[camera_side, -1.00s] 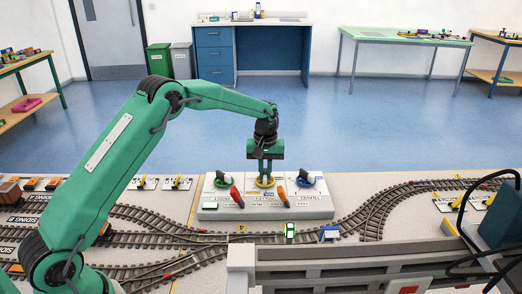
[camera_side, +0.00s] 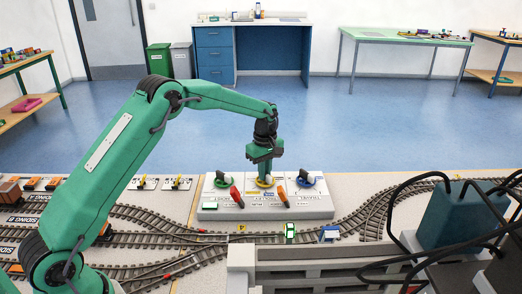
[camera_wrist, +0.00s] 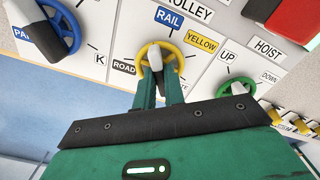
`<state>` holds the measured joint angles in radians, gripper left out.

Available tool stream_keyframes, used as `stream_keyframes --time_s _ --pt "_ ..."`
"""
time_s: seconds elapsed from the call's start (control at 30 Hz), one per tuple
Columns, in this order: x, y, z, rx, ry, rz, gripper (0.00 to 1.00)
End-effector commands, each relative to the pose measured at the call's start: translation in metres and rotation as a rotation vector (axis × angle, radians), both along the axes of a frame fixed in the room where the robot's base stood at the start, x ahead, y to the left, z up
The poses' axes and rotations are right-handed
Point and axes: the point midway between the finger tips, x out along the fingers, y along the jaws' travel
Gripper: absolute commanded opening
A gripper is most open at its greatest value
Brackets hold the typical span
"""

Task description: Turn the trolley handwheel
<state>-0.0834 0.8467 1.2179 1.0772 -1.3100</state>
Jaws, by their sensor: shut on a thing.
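The trolley handwheel is a yellow ring (camera_wrist: 178,53) with a grey and white grip bar (camera_wrist: 154,57) across it. It sits in the middle of the white control panel (camera_side: 318,207), under the TROLLEY label. My gripper (camera_wrist: 160,74) is shut on the grip bar from above, one finger on each side. The bar's white end points up in the wrist view, a little left of the blue RAIL label (camera_wrist: 169,20). YELLOW and ROAD labels also flank the wheel. In the side view, my gripper (camera_side: 264,174) hides part of the yellow wheel (camera_side: 266,185).
A blue handwheel (camera_side: 306,182) and a green HOIST handwheel (camera_side: 223,183) flank the yellow one. Red (camera_side: 236,196) and orange (camera_side: 283,196) levers stand in front. Rails surround the panel. A teal crane unit (camera_side: 458,215) with black cables stands over the right foreground.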

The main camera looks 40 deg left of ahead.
Motion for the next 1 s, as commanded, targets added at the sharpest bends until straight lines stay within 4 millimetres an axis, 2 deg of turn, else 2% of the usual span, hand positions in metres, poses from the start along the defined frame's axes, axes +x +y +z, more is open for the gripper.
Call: stream_keyframes --time_s 0.33,0.37,0.47,0.83,1.0 --pt "0.001 0.002 0.001 0.0 -0.004 0.006 0.0" --pt "0.001 0.002 0.001 0.0 -0.004 0.006 0.13" --pt "0.001 0.001 0.001 0.0 -0.003 0.005 0.32" --pt "0.0 0.001 0.002 0.0 -0.001 0.004 0.33" --pt "0.001 0.001 0.012 0.0 -0.004 0.004 0.33"
